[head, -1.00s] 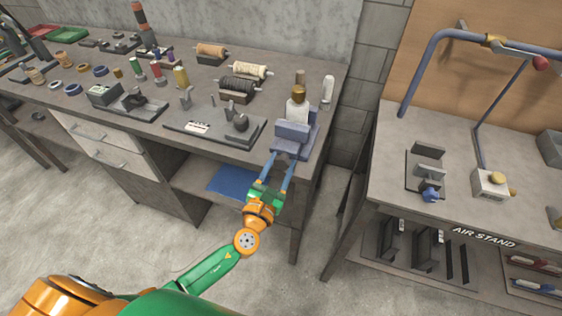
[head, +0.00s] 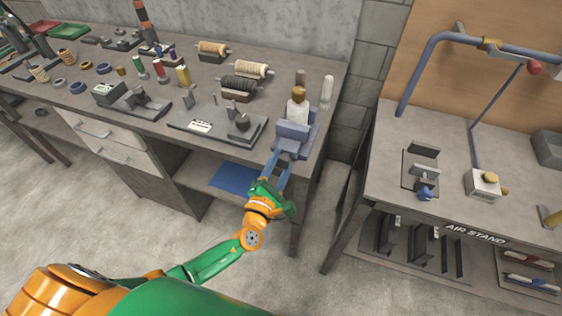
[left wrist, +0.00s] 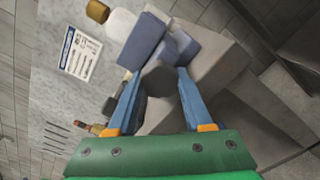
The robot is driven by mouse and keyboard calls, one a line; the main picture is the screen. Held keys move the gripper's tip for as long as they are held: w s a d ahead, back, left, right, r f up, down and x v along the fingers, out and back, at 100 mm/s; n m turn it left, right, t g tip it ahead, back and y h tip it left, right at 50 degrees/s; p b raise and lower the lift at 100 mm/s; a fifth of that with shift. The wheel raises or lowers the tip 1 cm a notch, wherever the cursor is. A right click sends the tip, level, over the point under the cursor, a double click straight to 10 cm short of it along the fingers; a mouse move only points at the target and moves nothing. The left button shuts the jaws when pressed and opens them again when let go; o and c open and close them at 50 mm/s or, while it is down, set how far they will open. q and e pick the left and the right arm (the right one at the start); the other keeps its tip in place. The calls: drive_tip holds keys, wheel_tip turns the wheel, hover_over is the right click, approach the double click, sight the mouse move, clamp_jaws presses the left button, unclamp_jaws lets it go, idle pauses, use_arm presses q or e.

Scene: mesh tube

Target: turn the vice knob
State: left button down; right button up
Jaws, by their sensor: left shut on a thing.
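The blue-grey vice (head: 293,132) is fixed at the right front corner of the workbench. Its two jaw blocks also show in the left wrist view (left wrist: 144,42). My left gripper (head: 281,153) reaches up to the vice's front side from below. In the left wrist view its two blue fingers (left wrist: 160,82) stand on either side of a dark grey round knob (left wrist: 158,80) below the jaws, shut on it. In the head view the knob is hidden by the fingers and the vice. My right gripper is in neither view.
A white bottle with a brown cap (head: 298,106) stands just behind the vice. A dark fixture plate (head: 218,124) lies to its left, with several spools farther back. A gap separates the workbench from the air stand table (head: 470,150) at the right.

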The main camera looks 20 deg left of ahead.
use_arm(q)
drive_tip(key=shift+f, duration=0.1)
idle(0.5)
drive_tip(key=shift+c, duration=1.5)
unclamp_jaws()
drive_tip(key=shift+s, duration=0.1)
